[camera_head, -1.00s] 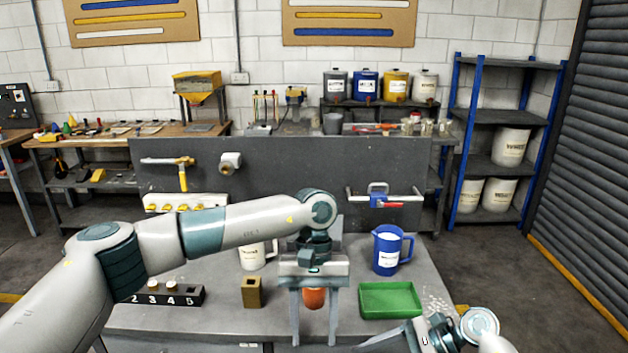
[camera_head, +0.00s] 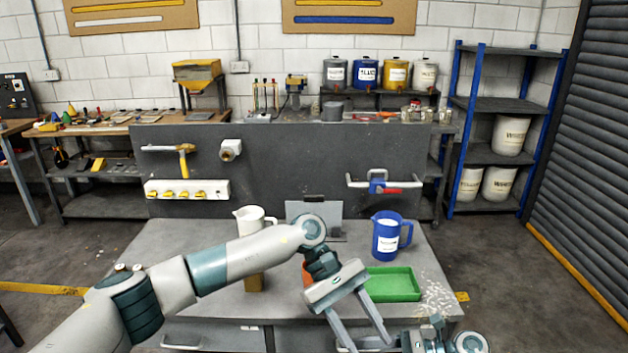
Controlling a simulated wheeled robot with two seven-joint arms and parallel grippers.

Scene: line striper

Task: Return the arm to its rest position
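My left arm comes in from the left across the grey table. Its gripper (camera_head: 366,340) is tilted toward the lower right, with its two fingers apart and nothing between them. It is over the front part of the table, in front of the green tray (camera_head: 393,284). My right gripper (camera_head: 428,339) is low at the bottom edge beside its wrist; its fingers do not show clearly. An orange object (camera_head: 307,272) is mostly hidden behind my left wrist.
A blue jug (camera_head: 387,238) stands behind the green tray. A white jug (camera_head: 250,220) and a brass-coloured block (camera_head: 254,283) stand behind or below my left forearm, partly hidden. White specks lie right of the tray. A grey panel (camera_head: 290,165) closes off the table's back.

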